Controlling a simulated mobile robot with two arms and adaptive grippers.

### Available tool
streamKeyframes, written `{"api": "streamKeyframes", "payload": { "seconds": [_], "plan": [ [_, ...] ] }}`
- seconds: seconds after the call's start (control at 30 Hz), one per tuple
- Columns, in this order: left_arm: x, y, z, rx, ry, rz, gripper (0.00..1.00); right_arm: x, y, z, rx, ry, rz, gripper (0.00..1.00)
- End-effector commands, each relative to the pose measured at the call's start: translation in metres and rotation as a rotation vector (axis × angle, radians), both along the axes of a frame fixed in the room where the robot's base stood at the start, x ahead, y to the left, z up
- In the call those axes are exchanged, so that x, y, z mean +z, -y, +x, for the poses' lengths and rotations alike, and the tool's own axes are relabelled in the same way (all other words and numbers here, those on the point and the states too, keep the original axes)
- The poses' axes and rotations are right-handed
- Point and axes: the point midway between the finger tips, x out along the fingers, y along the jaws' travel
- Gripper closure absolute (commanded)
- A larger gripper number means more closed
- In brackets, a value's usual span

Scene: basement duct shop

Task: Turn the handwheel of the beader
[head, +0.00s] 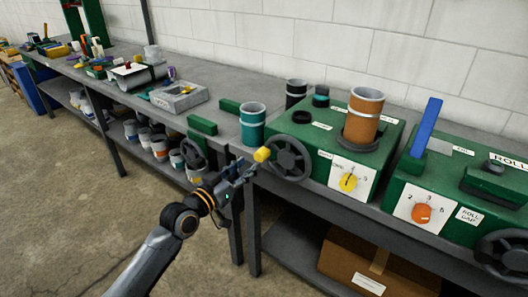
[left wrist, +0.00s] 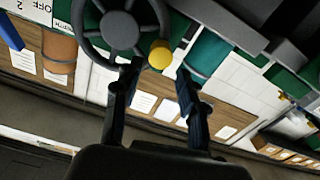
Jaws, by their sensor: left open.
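A dark spoked handwheel (head: 288,158) sits on the front left of a green machine (head: 386,138) with a yellow dial; I cannot read a beader label. A yellow knob (head: 262,154) stands out from the wheel's rim; wheel (left wrist: 122,30) and knob (left wrist: 160,54) also show in the left wrist view. My left gripper (head: 247,166) is open just in front of the knob. In the left wrist view its fingertips (left wrist: 158,76) are on either side of the space below the knob, with nothing between them. My right gripper is not in view.
A teal cylinder (head: 252,124) stands just left of the wheel. Another green machine (head: 450,180) with a blue lever and its own handwheel (head: 505,255) is at right. A cardboard box (head: 345,262) lies below. The floor at left is clear.

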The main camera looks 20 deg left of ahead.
Motion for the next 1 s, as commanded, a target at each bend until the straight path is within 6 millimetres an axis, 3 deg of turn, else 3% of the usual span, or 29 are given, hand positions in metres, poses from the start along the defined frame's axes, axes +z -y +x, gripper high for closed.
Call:
{"api": "streamKeyframes", "payload": {
  "seconds": [0.2,0.4,0.83,1.0],
  "plan": [
    [0.001,0.016,0.045,0.0,0.001,-0.003,0.59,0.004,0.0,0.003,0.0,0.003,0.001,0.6],
    [0.0,0.025,0.069,0.0,0.0,-0.001,0.59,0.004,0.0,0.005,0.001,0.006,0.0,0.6],
    [-0.001,0.028,0.077,0.0,0.0,-0.001,0.59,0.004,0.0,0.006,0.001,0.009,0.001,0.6],
    [-0.001,0.028,0.077,0.0,-0.001,-0.001,0.94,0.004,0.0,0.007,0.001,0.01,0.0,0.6]
  ]
}}
